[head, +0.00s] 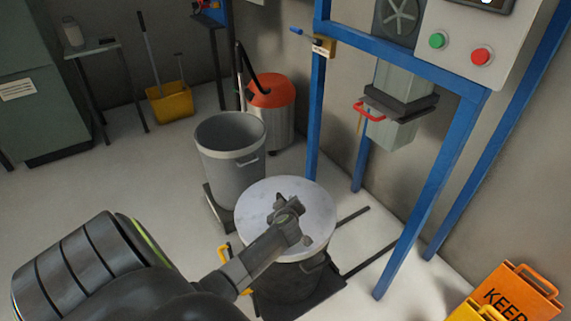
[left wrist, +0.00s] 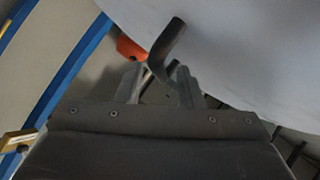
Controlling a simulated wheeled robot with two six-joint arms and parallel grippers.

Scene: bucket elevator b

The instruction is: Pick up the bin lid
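The bin lid (head: 265,213) is a round, pale grey disc lying over a dark bin (head: 290,282) in the head view. It fills the upper right of the left wrist view (left wrist: 245,50). Its dark, bent handle (left wrist: 166,42) shows in the wrist view at the fingertips. My left gripper (head: 290,214) is over the middle of the lid. In the wrist view its two fingers (left wrist: 160,80) stand apart, with the handle's lower end in or just beyond the gap. Contact with the handle is not clear. My right gripper is in neither view.
An open grey bin (head: 230,165) stands behind the lidded bin. A red-topped vacuum (head: 271,92) is farther back. Blue frame posts (head: 432,180) and a chute with a red handle (head: 369,111) stand at right. An orange sign (head: 515,292) is at lower right.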

